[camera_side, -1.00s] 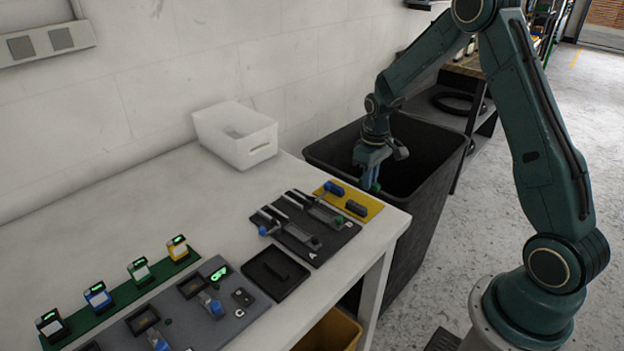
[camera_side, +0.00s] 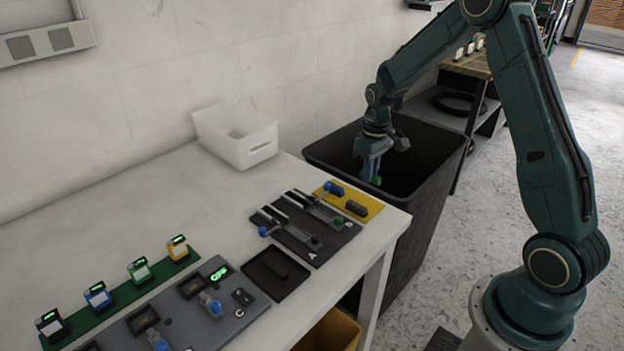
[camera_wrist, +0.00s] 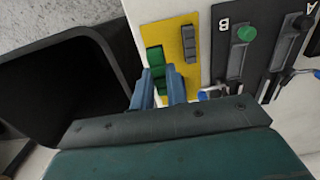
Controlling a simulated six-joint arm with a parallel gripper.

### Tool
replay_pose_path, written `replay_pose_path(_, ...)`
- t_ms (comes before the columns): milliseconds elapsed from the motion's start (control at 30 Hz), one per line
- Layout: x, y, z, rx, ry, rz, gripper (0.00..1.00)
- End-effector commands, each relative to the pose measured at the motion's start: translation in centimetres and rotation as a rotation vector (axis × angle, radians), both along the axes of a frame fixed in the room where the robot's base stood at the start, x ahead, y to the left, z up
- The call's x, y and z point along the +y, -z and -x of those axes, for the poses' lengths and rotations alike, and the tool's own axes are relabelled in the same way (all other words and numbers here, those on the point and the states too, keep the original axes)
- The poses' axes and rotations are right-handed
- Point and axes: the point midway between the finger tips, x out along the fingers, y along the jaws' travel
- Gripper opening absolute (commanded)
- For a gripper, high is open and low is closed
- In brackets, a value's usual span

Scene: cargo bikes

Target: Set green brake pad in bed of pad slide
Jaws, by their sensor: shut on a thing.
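My gripper (camera_side: 371,176) is shut on the green brake pad (camera_side: 377,182), over or beside the dark bin. In the wrist view my gripper (camera_wrist: 158,78) has its blue fingers close together, with the green pad (camera_wrist: 155,58) at their tips, partly hidden. In that view the pad overlaps the yellow plate. Two grey pad slides, lettered A and B, lie on a dark board (camera_side: 290,240) left of the gripper. In the wrist view, slide B (camera_wrist: 237,62) has a round green knob (camera_wrist: 246,33) and slide A (camera_wrist: 285,48) a black one.
A large black bin (camera_side: 425,195) stands against the table end. A shallow black tray (camera_side: 275,292), a grey fixture board and a white bin (camera_side: 250,151) are on the table.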

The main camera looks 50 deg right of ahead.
Motion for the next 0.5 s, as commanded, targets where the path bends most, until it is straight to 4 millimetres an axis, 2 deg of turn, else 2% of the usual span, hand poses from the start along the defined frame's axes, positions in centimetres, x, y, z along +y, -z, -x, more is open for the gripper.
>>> replay_pose_path(267, 1.5, 0.0, -0.7, 0.0, -0.003, 0.0, 0.0)
replay_pose_path(367, 3.0, 0.0, -1.4, 0.0, -0.005, 0.0, 0.0)
replay_pose_path(500, 6.0, 0.1, -2.5, 0.0, -0.008, 0.0, 0.0)
